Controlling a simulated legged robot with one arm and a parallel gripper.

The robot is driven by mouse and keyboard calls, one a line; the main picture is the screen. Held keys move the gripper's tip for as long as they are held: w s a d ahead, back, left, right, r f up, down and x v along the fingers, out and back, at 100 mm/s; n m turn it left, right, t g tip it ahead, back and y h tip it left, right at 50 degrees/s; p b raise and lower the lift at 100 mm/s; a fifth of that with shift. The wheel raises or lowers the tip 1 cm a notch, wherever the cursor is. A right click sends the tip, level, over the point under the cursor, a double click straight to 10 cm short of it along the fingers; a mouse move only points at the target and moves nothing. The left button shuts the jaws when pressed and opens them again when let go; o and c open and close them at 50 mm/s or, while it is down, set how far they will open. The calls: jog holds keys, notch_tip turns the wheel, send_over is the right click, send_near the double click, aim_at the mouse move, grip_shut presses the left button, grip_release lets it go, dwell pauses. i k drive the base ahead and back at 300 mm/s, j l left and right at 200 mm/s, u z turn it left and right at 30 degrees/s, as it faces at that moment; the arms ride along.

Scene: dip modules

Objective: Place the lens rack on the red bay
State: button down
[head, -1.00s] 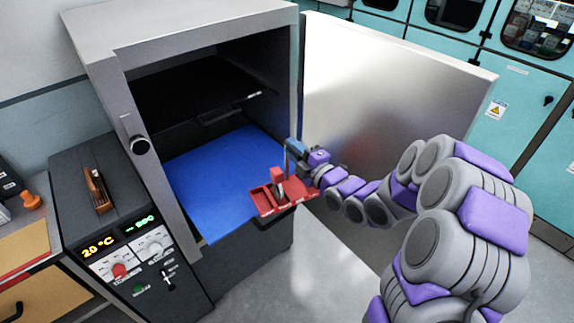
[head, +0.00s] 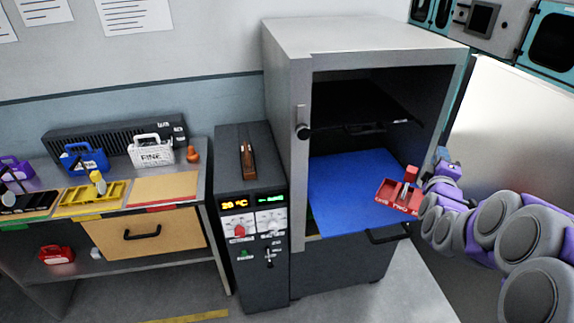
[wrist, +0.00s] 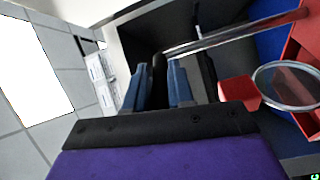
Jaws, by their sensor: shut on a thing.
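The red lens rack (head: 385,196), a shallow tray with an upright red part and lettering on its front, is at the right front corner of the cabinet's blue shelf. In the wrist view the rack (wrist: 306,40) is at the right edge, with a metal rod and a round lens. My gripper (head: 438,160) is at the rack's right side. Its blue jaws (wrist: 155,82) are shut on the rack; the exact contact is hard to see. The red bay (head: 165,187) is a bare tan panel with a red front strip, on the bench at left.
The open cabinet has a blue shelf (head: 350,185) and an open door (head: 525,130) at right. A dark control unit (head: 250,215) stands between cabinet and bench. A yellow rack (head: 92,197) fills the neighbouring bay. A white FINE carrier (head: 151,151) and orange knob (head: 193,155) stand behind.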

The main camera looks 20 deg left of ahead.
aim_at(163, 187)
jog(key=k+j+u, duration=0.1)
jog(key=j, duration=0.45)
jog(key=k+j, duration=0.1)
jog(key=j, duration=0.5)
jog(key=j+u, duration=0.2)
jog(key=j, duration=0.25)
jog(key=i+j+u, duration=0.4)
jog(key=j, duration=0.15)
jog(key=i+j+u, duration=0.4)
jog(key=j, duration=0.1)
